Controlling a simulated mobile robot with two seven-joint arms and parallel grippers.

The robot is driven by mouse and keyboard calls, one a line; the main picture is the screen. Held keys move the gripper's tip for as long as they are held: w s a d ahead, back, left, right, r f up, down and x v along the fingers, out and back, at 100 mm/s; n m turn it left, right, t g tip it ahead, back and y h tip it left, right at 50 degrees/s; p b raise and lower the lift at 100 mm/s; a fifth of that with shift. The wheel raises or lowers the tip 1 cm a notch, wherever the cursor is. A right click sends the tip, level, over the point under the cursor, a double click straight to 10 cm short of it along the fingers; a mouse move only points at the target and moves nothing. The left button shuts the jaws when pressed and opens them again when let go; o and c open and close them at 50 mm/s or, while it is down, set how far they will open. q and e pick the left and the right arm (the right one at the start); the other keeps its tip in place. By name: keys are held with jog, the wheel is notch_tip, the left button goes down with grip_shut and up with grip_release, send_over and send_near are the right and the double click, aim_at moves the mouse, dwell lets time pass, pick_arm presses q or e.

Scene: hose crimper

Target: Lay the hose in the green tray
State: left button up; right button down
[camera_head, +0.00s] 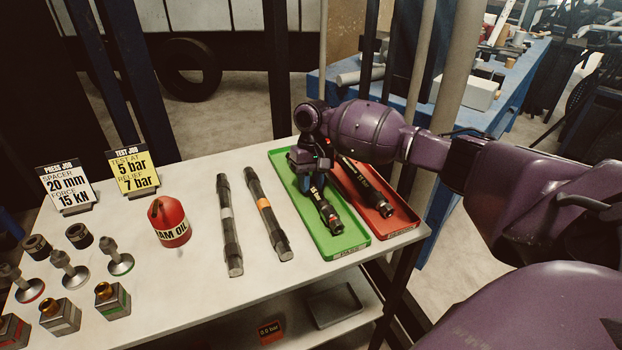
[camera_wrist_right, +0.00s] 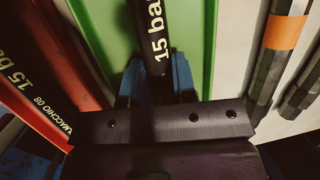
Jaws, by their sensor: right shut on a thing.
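The green tray (camera_head: 352,240) lies at the right end of the white table. My right gripper (camera_head: 309,184) is over the tray, pointing down and shut on a black hose (camera_head: 327,213). The hose runs lengthwise within the tray's outline, its near end close to the tray's front. I cannot tell whether it touches the tray floor. In the right wrist view the hose (camera_wrist_right: 154,35), printed "15 bar", sits between the blue fingertips (camera_wrist_right: 153,82), with the green tray (camera_wrist_right: 203,45) beneath. The hose's far part is hidden by my gripper. My left gripper is out of view.
A red tray (camera_head: 400,222) with another black hose (camera_head: 366,186) adjoins on the right. Two dark hoses, one grey-banded (camera_head: 229,225) and one orange-banded (camera_head: 266,212), lie left of the green tray. A red oil can (camera_head: 168,222), signs and metal fittings stand further left.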

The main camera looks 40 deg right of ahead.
jog(key=c, duration=0.8)
grip_release()
jog(key=shift+c, duration=0.2)
jog(key=p+v, duration=0.1)
jog(key=v, duration=0.9)
jog(key=shift+r, duration=0.4)
jog(key=shift+w+d, duration=0.1)
